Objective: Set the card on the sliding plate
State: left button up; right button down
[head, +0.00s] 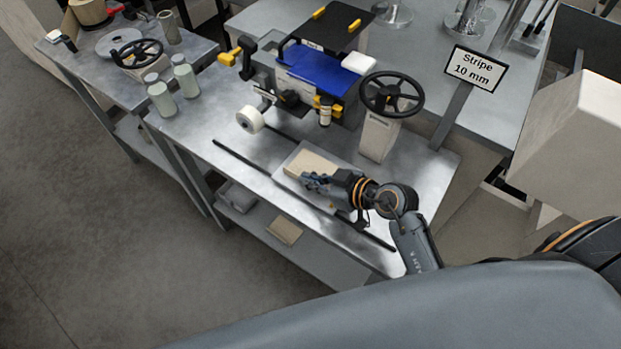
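A tan card (310,161) lies over the light grey sliding plate (289,153) on the metal bench. Whether it rests flat on the plate or is held just above it, I cannot tell. My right gripper (310,180) reaches in from the right, with its fingers at the card's near edge. The fingers are too small and dark to show whether they are shut on the card. My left gripper is not in view.
Dark rails (236,158) run along the bench beside the plate. A handwheel (391,94) on a pale post stands behind the gripper. Another tan piece (285,231) lies on the lower shelf.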

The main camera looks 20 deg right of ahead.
jog(key=c, duration=2)
grip_release()
jog(key=shift+f, duration=0.1)
jog(key=o, duration=0.5)
jog(key=shift+s, duration=0.1)
jog(key=v, duration=1.2)
jog(key=shift+b, duration=0.3)
